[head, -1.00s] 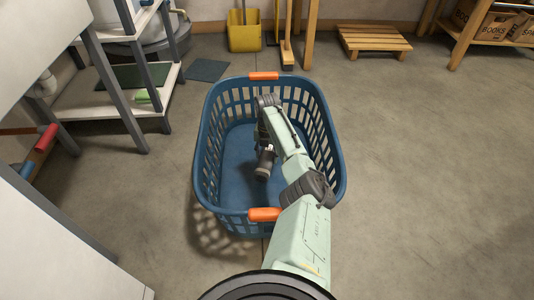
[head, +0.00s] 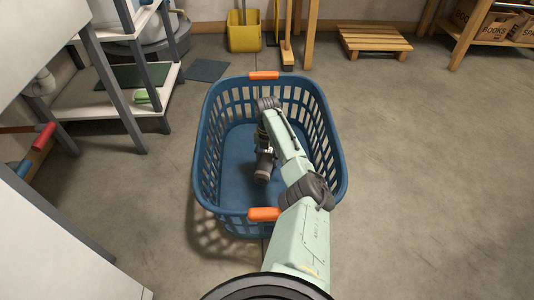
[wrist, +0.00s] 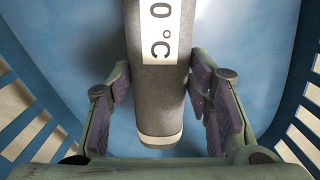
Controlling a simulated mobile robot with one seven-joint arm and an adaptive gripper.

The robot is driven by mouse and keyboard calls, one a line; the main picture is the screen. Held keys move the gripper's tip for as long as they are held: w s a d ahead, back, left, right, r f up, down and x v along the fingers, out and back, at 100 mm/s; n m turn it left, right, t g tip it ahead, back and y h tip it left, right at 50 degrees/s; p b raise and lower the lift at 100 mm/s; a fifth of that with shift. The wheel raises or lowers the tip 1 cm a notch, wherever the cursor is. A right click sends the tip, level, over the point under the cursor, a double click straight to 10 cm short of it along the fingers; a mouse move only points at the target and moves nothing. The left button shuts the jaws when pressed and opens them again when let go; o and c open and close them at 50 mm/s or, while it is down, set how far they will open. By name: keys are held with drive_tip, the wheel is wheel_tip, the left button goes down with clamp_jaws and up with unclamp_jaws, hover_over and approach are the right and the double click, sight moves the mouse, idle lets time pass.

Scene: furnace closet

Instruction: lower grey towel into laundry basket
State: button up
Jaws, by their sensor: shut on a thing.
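The grey towel (wrist: 158,100) is a tight grey roll with a pale end and a white label reading "0°C". My gripper (wrist: 160,88) is shut on it, with one purple-padded finger on each side. In the head view the rolled towel (head: 263,172) shows as a small dark grey cylinder under my wrist, within the basket's outline. The blue laundry basket (head: 205,150) stands on the floor with orange handles, and its blue floor shows behind the towel in the wrist view. I cannot tell whether the towel touches the basket floor. My wrist partly hides the gripper in the head view.
Basket walls surround my arm's end, and my forearm passes over the near rim by the orange handle (head: 265,214). A grey-framed shelf (head: 120,105) and white cabinet (head: 50,250) stand at left. Floor at right is clear.

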drive_tip(key=shift+f+b, duration=0.7)
drive_tip(key=shift+f, duration=0.25)
idle(0.3)
drive_tip(key=o, duration=1.4)
drive_tip(key=shift+r, duration=0.1)
